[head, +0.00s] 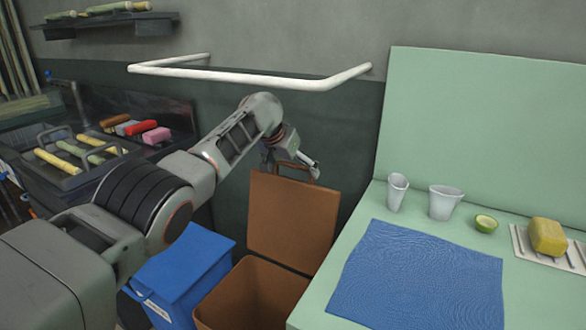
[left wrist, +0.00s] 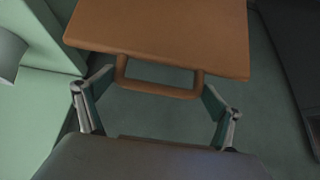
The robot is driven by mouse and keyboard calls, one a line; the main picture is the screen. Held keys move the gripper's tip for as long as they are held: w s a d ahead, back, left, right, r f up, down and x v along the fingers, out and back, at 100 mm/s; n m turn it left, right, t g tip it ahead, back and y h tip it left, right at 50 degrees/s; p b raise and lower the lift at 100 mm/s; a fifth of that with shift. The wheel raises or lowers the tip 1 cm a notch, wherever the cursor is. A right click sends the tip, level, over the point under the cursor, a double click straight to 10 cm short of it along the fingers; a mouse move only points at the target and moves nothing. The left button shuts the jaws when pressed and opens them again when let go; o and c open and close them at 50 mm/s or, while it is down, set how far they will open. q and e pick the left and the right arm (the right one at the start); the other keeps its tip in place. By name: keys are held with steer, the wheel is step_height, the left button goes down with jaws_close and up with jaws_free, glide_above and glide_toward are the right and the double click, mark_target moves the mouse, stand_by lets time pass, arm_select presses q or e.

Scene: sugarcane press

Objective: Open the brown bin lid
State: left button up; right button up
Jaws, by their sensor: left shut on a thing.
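The brown bin (head: 248,297) stands on the floor between the blue bin and the green table. Its brown lid (head: 292,218) is raised, standing about upright at the back of the open bin. My left gripper (head: 296,163) is at the lid's upper edge. In the left wrist view, the lid (left wrist: 165,28) shows with its loop handle (left wrist: 160,90) between my two fingers, which are set wide. The gripper is shut on this handle. The contact between fingertips and handle is hard to see. My right gripper is in neither view.
A closed blue bin (head: 180,275) stands left of the brown one. The green table (head: 325,300) at right holds a blue mat (head: 415,280), two cups, a cut lime and a yellow sponge. A white rail (head: 230,76) juts from the wall above my left arm.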

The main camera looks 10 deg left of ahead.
arm_select(q)
steer(key=shift+a+r, duration=0.2)
steer(key=shift+r, duration=0.1)
steer(key=o, duration=1.3)
steer(key=shift+d+f, duration=0.1)
steer(key=shift+f, duration=0.05)
